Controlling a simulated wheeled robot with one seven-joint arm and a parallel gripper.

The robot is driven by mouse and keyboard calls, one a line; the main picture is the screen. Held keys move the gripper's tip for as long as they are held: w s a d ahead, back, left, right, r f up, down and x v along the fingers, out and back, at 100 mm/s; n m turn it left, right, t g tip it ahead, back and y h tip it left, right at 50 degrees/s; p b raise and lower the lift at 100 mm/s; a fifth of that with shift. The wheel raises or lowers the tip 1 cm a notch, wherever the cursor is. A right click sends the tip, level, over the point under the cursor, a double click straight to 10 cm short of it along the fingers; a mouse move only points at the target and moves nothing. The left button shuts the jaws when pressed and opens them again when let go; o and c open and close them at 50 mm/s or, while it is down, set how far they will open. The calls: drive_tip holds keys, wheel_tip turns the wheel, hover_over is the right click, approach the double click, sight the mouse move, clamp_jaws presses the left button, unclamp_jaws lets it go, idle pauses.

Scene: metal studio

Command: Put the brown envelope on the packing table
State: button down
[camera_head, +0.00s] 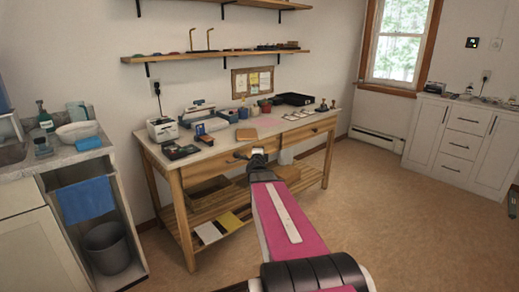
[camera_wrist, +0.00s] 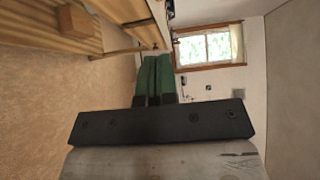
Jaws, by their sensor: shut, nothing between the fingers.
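The wooden table (camera_head: 222,146) with a pale top and drawers stands against the wall in the head view; it looks like the packing table. A flat brown piece (camera_head: 246,134) lies near its front edge; I cannot tell whether it is the brown envelope. No other clear envelope shows. My gripper (camera_head: 257,153) is in front of the table's front edge in the head view, with the arm covering part of the table. In the wrist view its green fingers (camera_wrist: 153,78) are together with nothing between them.
The tabletop holds a label printer (camera_head: 162,130), a scale-like device, a black tray (camera_head: 296,99) and small items. A lower shelf holds a yellow folder (camera_head: 230,222), white paper and boxes. A counter with a grey bin (camera_head: 106,248) stands left.

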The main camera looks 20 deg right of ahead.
drive_tip(key=w+d+n+y, duration=0.1)
drive_tip(key=w+d, duration=0.2)
drive_tip(key=w, duration=0.8)
drive_tip(key=shift+w+d+r+t+y, duration=0.15)
drive_tip(key=shift+w+r+t+y, duration=0.15)
drive_tip(key=shift+r+y, duration=0.15)
idle(0.4)
idle(0.3)
